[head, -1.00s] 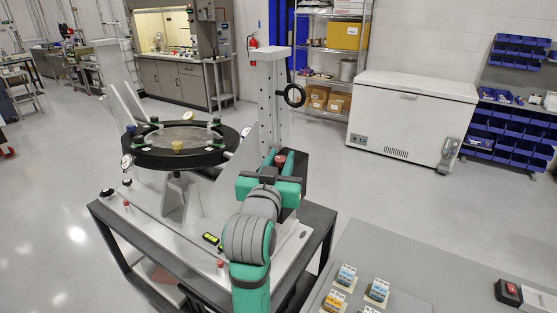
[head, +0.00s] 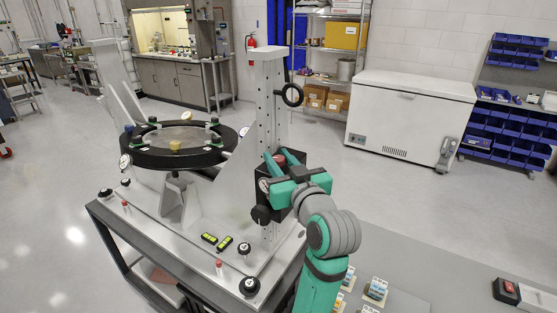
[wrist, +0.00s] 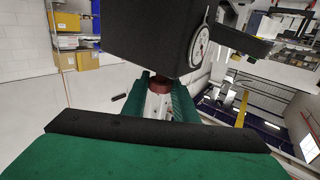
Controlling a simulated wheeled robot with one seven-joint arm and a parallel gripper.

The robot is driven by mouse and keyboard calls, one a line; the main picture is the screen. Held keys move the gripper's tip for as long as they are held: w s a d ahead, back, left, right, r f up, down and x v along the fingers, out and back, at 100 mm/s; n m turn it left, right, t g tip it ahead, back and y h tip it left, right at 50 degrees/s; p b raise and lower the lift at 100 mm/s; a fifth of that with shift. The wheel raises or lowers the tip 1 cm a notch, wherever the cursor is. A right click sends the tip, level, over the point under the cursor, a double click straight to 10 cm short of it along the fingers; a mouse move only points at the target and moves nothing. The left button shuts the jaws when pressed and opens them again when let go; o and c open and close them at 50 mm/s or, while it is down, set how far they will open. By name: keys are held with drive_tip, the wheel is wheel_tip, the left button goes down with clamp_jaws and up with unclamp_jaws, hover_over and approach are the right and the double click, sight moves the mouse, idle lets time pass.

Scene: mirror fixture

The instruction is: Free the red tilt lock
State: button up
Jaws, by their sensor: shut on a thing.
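The red tilt lock (wrist: 159,83) is a small round red knob under a black block (wrist: 150,35) in the wrist view. My gripper (wrist: 163,95) has its two green fingers on either side of the knob, shut on it. In the head view, a bit of red (head: 281,160) shows between the fingers beside the white perforated post (head: 269,110). The black block, with a dial and a dark knob (head: 262,215), sits low on this post. The round mirror (head: 178,137) lies roughly level in its black ring. My fingers hide part of the lock.
Black knobs (head: 249,286), a small red pin (head: 219,267) and yellow-green levels (head: 217,241) stand on the fixture base. A grey table (head: 420,285) is at lower right.

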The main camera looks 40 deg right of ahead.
drive_tip(key=n+y, duration=0.2)
drive_tip(key=y, duration=0.1)
drive_tip(key=n+y, duration=0.2)
drive_tip(key=y, duration=0.1)
drive_tip(key=shift+d+r+y, duration=0.1)
drive_tip(key=shift+d+y, duration=0.1)
drive_tip(key=shift+y, duration=0.2)
drive_tip(key=shift+a+n+g+y, duration=0.1)
drive_tip(key=shift+n+g+y, duration=0.6)
drive_tip(key=shift+n+y, duration=1.9)
drive_tip(key=shift+a+y, duration=0.1)
drive_tip(key=shift+y, duration=0.6)
drive_tip(key=o, duration=1.1)
drive_tip(key=shift+c, duration=0.2)
drive_tip(key=v, duration=1)
drive_tip(key=shift+s+d, duration=0.25)
drive_tip(key=shift+s+r, duration=0.1)
drive_tip(key=shift+s, duration=0.05)
